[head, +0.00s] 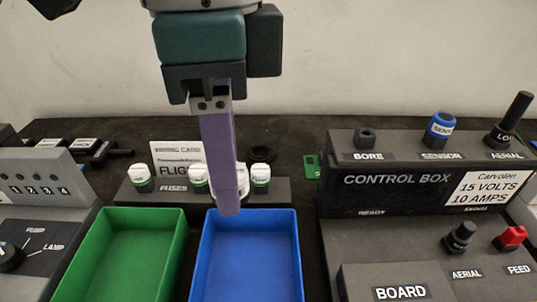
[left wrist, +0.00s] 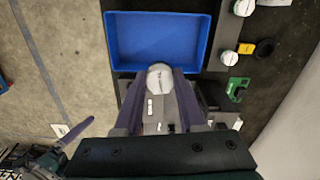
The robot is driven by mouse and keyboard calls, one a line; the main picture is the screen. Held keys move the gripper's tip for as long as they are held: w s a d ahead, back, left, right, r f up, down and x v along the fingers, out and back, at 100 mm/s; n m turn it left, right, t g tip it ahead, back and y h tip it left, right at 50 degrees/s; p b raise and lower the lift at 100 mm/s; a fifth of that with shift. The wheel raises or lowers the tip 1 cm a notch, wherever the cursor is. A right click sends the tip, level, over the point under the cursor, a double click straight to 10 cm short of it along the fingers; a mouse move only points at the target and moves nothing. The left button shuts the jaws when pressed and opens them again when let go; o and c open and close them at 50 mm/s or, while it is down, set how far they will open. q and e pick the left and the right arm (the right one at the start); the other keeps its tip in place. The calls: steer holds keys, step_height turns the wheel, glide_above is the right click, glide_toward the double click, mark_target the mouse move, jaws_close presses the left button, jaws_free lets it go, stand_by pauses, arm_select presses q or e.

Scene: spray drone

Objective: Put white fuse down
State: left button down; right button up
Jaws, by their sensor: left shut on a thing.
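My left gripper (head: 221,205) hangs down from the top in the head view, its purple fingers over the back part of the blue tray. In the left wrist view, my left gripper (left wrist: 158,85) is shut on the white fuse (left wrist: 160,76), whose round white top shows between the fingertips. In the head view the near finger mostly hides this fuse. The empty blue tray (left wrist: 111,42) lies just beyond the fingertips in the wrist view; it also shows in the head view (head: 293,260). A purple finger of my right gripper (left wrist: 82,133) shows at the lower left of the wrist view.
The fuse rack (head: 290,190) behind the trays holds several white-and-green fuses (head: 261,176). An empty green tray (head: 125,255) stands left of the blue one. The control box (head: 400,185) stands at right, with bore, sensor and aerial parts on top.

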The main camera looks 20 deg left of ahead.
arm_select(q)
steer(key=shift+s+d+f+m, duration=0.2)
steer(key=shift+d+f+m, duration=0.2)
steer(key=shift+f, duration=0.1)
steer(key=shift+m, duration=0.3)
step_height(320, 180, down, 17)
steer(key=b, duration=0.3)
steer(key=shift+r, duration=0.15)
steer(key=shift+f+b, duration=0.65)
steer(key=shift+f, duration=1.15)
steer(key=shift+f, duration=0.2)
steer(key=c, duration=0.5)
jaws_free()
steer(key=shift+r, duration=0.1)
